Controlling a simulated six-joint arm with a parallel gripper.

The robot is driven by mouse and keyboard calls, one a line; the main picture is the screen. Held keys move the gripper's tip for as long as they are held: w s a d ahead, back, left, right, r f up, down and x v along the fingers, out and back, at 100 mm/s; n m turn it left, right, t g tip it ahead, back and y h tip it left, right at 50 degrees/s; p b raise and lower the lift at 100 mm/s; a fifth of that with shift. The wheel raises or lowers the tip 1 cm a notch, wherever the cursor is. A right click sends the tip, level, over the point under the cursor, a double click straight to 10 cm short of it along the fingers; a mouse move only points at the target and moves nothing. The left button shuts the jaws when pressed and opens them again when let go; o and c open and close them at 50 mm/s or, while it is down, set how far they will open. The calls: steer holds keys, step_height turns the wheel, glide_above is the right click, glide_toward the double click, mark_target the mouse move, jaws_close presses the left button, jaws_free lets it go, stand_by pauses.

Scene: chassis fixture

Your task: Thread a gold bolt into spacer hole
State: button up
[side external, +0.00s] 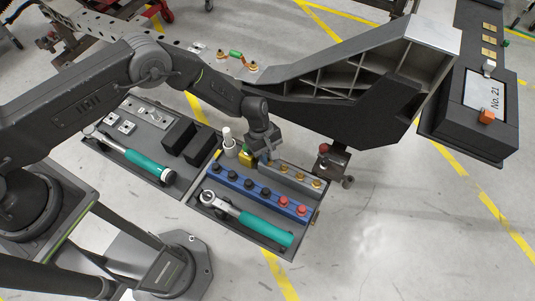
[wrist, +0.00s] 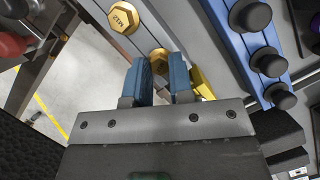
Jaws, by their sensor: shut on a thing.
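My gripper (side external: 266,157) is low over the far end of a grey rack (side external: 293,172) of gold bolts. In the wrist view, its blue fingers (wrist: 161,82) are closed around a gold bolt (wrist: 159,57), whose head shows between and just beyond the tips. Whether the bolt is still seated in the rack cannot be told. Other gold bolts (side external: 300,176) stand in the rack; one head marked M12 (wrist: 123,18) shows in the wrist view. The dark chassis (side external: 345,88) lies beyond the rack. I cannot make out which part is the spacer hole.
A blue rack (side external: 250,187) with black and red knobs stands beside the grey one. A yellow block (side external: 246,158) and white bottle (side external: 227,139) are close to my gripper. Teal-handled tools (side external: 262,231) lie in the trays. A red-topped stand (side external: 327,160) is to the right.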

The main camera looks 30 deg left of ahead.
jaws_close()
steer(key=shift+r, duration=0.1)
steer(key=shift+r, duration=2.65)
